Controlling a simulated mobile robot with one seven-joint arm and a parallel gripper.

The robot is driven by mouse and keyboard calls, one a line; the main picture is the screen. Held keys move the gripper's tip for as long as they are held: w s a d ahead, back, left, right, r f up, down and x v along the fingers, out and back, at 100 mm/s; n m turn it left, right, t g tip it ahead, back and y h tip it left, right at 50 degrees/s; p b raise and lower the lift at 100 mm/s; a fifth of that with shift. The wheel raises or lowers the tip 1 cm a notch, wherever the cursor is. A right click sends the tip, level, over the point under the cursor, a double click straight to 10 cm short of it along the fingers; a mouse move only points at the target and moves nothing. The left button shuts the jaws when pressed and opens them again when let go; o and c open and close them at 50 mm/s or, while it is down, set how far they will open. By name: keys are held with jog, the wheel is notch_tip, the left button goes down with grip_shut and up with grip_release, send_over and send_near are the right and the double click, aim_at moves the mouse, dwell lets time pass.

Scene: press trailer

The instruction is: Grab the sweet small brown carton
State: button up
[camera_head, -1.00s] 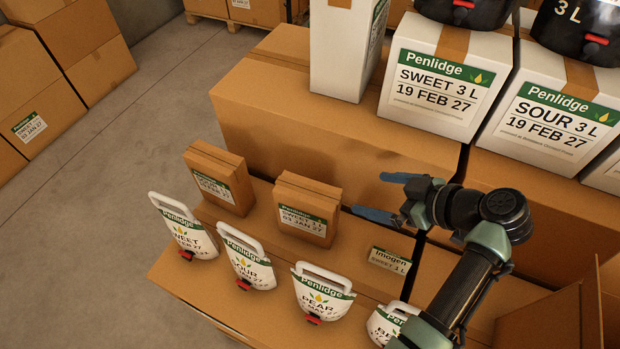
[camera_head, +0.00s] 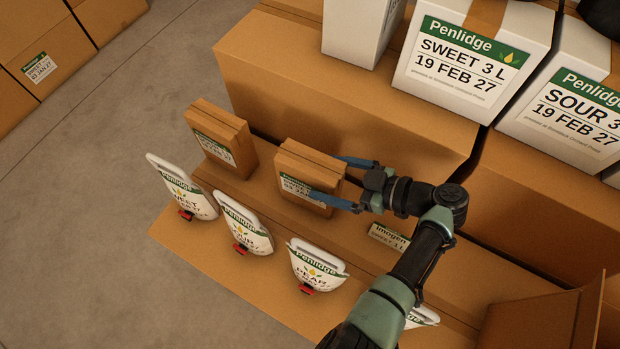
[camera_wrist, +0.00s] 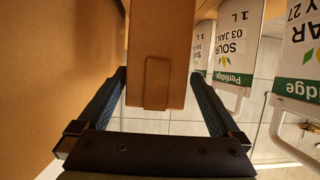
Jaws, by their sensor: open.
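The sweet small brown carton (camera_head: 308,164) stands on the brown ledge in the head view, its green-and-white label partly covered by a finger. My gripper (camera_head: 324,176) is open, with one blue finger on the label side and the other on the far side of the carton. In the wrist view the carton (camera_wrist: 160,55) reaches between the two fingers of my gripper (camera_wrist: 160,78), with gaps visible on both sides. Contact is not evident.
The similar sour carton (camera_head: 222,130) stands to the left. White pouches (camera_head: 183,187) line the front of the ledge. A large brown box (camera_head: 330,95) rises behind, bearing white boxes (camera_head: 470,60). A small Imogen label (camera_head: 388,236) is on the ledge to the right.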

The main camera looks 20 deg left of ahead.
jog(key=x, duration=0.4)
jog(key=shift+w+f, duration=0.2)
grip_shut()
jog(key=shift+w+r, duration=0.1)
jog(key=shift+r, duration=0.1)
